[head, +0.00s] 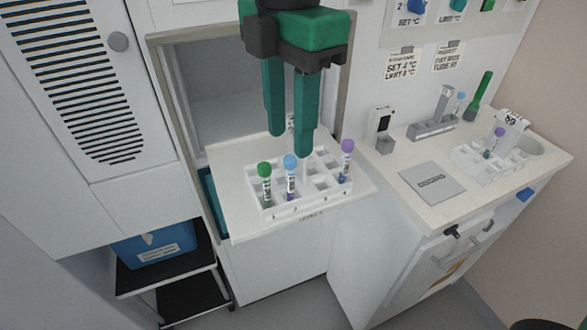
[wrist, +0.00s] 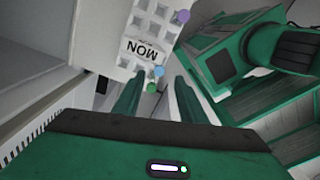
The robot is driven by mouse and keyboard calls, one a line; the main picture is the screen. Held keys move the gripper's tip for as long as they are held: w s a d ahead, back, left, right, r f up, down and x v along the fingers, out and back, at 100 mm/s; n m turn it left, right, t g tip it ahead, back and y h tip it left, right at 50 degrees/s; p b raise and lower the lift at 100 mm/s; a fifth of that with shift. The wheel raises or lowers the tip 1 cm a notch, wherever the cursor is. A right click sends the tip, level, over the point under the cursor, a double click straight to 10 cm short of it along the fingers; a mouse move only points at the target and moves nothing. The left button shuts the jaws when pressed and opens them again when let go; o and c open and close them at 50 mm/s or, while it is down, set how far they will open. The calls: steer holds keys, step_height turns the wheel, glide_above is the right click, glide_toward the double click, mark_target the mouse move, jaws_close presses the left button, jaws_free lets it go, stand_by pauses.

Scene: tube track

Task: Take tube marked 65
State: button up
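A white rack (head: 318,187) stands on a pulled-out white shelf. In it are a green-capped tube (head: 265,184), a blue-capped tube (head: 291,178) and a purple-capped tube (head: 346,159), all upright. Their label numbers are too small to read. My gripper (head: 290,145) is open and empty, fingers pointing down above the rack's back part. In the wrist view, the blue cap (wrist: 159,71) and green cap (wrist: 151,88) show between the fingers; the purple cap (wrist: 183,16) is farther off. A sign reading MON (wrist: 142,50) shows upside down by the rack.
An open compartment (head: 215,95) lies behind the shelf. The counter (head: 400,160) at right holds a second rack (head: 485,165) with a purple-capped tube, a small holder (head: 432,130) with a blue-capped tube, and a grey plate (head: 432,183). Notes (head: 447,61) hang on the wall; one appears to mention tube 65.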

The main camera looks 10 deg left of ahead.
mark_target(291, 178)
steer(key=f, duration=1)
steer(key=shift+w+f, duration=0.2)
steer(key=shift+f, duration=0.05)
steer(key=c, duration=0.9)
